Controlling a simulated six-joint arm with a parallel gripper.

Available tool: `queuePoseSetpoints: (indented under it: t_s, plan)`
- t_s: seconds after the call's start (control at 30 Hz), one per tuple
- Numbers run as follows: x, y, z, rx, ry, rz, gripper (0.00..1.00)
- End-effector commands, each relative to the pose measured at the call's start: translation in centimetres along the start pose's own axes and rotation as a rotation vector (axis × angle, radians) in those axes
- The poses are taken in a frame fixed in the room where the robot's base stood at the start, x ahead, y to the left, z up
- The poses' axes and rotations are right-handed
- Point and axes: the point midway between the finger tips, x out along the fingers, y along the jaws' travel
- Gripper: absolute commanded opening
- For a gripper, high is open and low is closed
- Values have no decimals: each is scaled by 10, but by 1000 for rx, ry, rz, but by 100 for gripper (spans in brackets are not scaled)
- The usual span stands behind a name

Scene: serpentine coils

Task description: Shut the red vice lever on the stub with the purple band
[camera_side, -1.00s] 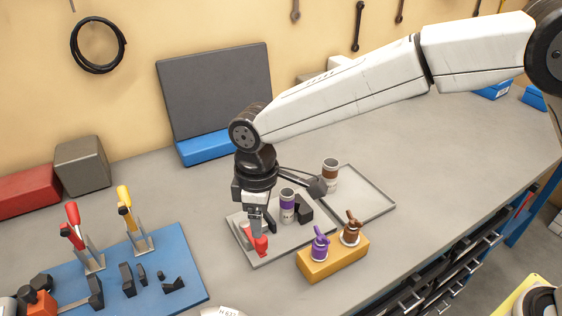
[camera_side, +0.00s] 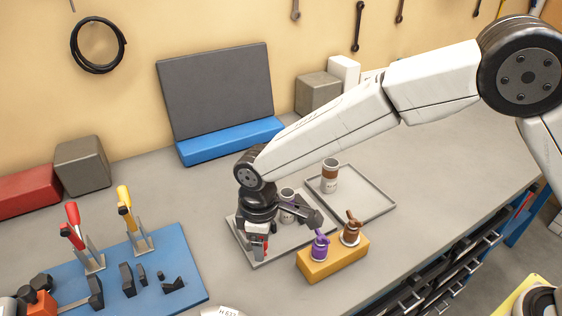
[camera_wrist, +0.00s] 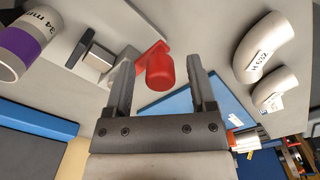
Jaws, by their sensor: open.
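The red lever (camera_wrist: 160,68) sits between the two fingers of my gripper (camera_wrist: 161,78) in the wrist view. The fingers are open, with a gap to the left and right of the lever. In the side view my gripper (camera_side: 257,250) is low over the near left of the tray, and only a bit of the red lever shows. The stub with the purple band (camera_wrist: 20,48), marked 34 mm, is at the upper left of the wrist view. In the side view the stub (camera_side: 287,197) stands behind my gripper, its band mostly hidden. A dark and steel vice part (camera_wrist: 92,52) lies beside the lever.
A brown-banded stub (camera_side: 329,172) stands on a second tray (camera_side: 375,205). A yellow block (camera_side: 335,265) holds a purple piece (camera_side: 320,246) and a brown piece (camera_side: 350,233). A blue board (camera_side: 190,285) with red- and yellow-handled clamps is at left. White elbows (camera_wrist: 264,48) show at right.

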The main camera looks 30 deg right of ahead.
Motion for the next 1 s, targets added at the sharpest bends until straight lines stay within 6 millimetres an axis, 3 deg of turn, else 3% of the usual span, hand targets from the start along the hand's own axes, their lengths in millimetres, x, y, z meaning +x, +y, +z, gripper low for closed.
queuePoseSetpoints:
  t_s: [0.03,0.23,1.0]
  plan:
    - [0,0,0,0,0,0,62]
    - [0,0,0,0,0,0,0]
    - [-1,0,0,0,1,1,0]
